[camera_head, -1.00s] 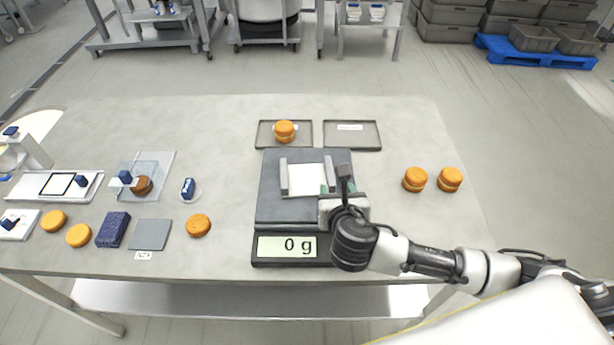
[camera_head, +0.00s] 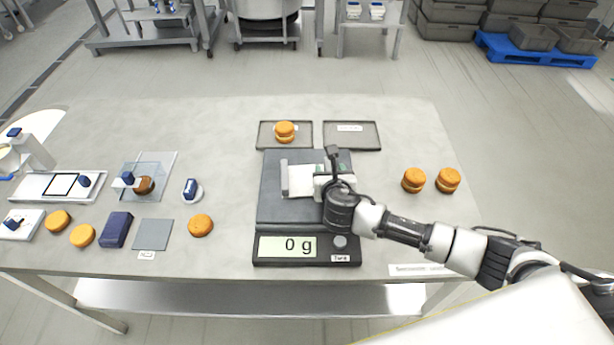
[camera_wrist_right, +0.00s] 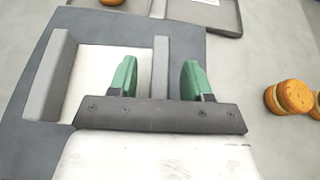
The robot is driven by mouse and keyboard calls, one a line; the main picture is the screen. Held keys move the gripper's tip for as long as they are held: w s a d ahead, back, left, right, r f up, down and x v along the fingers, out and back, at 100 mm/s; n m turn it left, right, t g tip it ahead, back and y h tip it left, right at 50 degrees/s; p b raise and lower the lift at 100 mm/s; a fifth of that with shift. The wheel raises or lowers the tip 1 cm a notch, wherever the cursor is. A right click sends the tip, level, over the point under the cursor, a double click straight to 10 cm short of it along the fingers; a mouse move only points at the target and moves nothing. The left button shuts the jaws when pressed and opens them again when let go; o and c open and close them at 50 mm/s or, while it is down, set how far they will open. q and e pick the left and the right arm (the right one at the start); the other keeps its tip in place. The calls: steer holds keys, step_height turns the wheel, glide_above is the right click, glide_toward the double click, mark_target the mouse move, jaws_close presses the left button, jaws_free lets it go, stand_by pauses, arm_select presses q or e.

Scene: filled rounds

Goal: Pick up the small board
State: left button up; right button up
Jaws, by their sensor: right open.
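The small board (camera_head: 301,181) is a white square plate with two upright grey side walls, lying on the dark platform of the scale (camera_head: 270,212). It also shows in the right wrist view (camera_wrist_right: 98,88), with its left wall (camera_wrist_right: 52,75) and right wall (camera_wrist_right: 161,67). My right gripper (camera_head: 325,176) is over the board's right side and hides that wall in the head view. In the wrist view its green fingers (camera_wrist_right: 160,80) are open, one on each side of the right wall, with gaps. I cannot tell how far down they reach. My left gripper is not in view.
The scale display (camera_head: 287,246) reads 0 g. Behind the scale are two grey trays, the left tray (camera_head: 262,143) holding orange rounds (camera_head: 285,132). More rounds (camera_head: 413,180) stand to the right. Small tools and rounds crowd the left. The table's front right is mostly clear.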

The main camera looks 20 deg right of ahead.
steer(key=shift+s, duration=0.1)
steer(key=shift+c, duration=0.3)
jaws_close()
steer(key=shift+r, duration=0.1)
